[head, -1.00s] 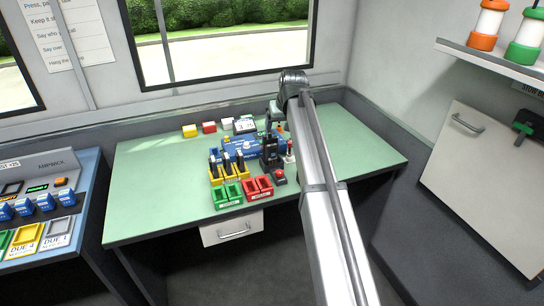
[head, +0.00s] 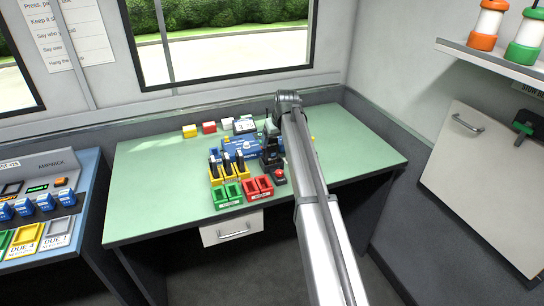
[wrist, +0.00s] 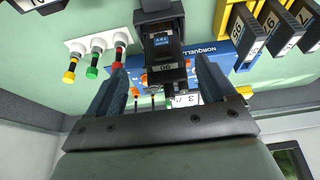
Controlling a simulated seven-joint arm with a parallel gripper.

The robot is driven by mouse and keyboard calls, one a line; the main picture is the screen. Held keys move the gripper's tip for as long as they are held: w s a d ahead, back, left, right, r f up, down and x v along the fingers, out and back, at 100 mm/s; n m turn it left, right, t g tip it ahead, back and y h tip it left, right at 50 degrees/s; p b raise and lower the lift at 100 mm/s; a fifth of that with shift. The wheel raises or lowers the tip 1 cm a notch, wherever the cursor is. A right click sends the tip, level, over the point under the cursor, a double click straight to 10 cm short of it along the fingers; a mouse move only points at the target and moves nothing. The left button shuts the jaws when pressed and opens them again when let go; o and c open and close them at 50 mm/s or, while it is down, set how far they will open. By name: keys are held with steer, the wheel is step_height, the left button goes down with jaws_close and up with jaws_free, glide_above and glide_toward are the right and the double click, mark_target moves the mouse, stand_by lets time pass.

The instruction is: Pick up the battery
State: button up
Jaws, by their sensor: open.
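A black battery-like block (wrist: 165,72) with a white "90" label and a blue label sits upright at a black holder (wrist: 160,14) in the wrist view. In the head view the dark holder (head: 270,160) stands on the green table, partly behind my arm. My gripper (wrist: 160,64) is open, with one finger on each side of the "90" block; I cannot tell whether they touch it. In the head view my gripper (head: 272,128) is small and dark above the holder. Other black numbered batteries (wrist: 273,24) stand in yellow slots (head: 243,173).
A blue board (head: 238,147) lies behind the holder. The table's left side (head: 155,190) is clear.

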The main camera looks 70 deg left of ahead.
mark_target(273, 149)
steer(key=shift+s+x, duration=0.2)
steer(key=shift+x, duration=2.45)
steer(key=shift+d, duration=0.1)
steer(key=shift+c, duration=0.4)
